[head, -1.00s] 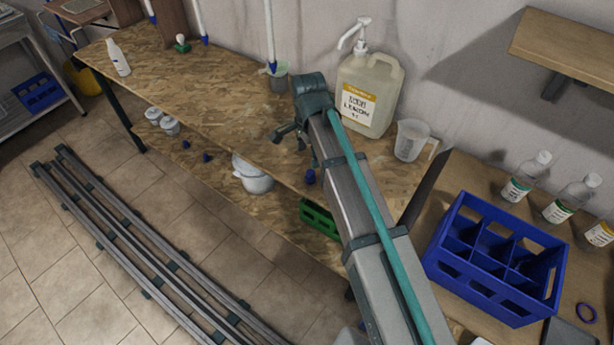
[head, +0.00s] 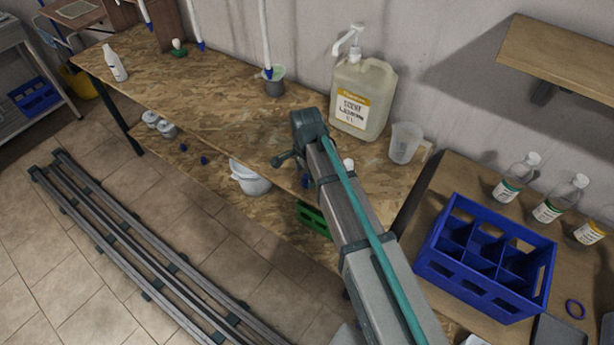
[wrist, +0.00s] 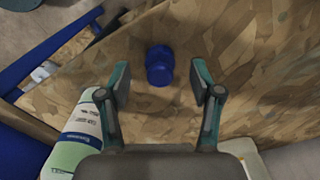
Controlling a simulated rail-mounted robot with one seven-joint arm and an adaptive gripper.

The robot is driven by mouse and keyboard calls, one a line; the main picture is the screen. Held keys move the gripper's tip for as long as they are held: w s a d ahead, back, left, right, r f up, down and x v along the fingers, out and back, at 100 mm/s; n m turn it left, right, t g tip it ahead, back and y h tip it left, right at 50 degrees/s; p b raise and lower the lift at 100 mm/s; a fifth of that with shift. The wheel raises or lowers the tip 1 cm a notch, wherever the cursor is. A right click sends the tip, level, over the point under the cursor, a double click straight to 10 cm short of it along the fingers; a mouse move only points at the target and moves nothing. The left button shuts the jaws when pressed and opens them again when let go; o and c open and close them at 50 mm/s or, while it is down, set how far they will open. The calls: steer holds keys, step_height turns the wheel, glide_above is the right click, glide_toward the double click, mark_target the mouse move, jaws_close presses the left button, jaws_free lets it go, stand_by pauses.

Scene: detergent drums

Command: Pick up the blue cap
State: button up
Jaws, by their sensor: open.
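A blue cap (wrist: 159,65) stands on the wood-chip board in the wrist view, between and slightly beyond my fingertips. My gripper (wrist: 160,80) is open, with one finger on each side and nothing in its grasp. In the head view my gripper (head: 292,164) is over the front part of the workbench. A small dark blue cap (head: 305,181) shows just below it there; I cannot tell for sure that it is the same one. Two more small blue caps (head: 183,147) (head: 204,160) lie farther left on the lower shelf.
A labelled bottle (wrist: 82,133) is close to my left finger in the wrist view. A large pump jug (head: 364,97) and a clear measuring jug (head: 405,142) stand behind my arm. A blue crate (head: 487,258) is at the right. The bench's middle left is clear.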

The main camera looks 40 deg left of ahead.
steer(key=shift+f, duration=1.2)
steer(key=c, duration=0.8)
steer(key=shift+r, duration=0.15)
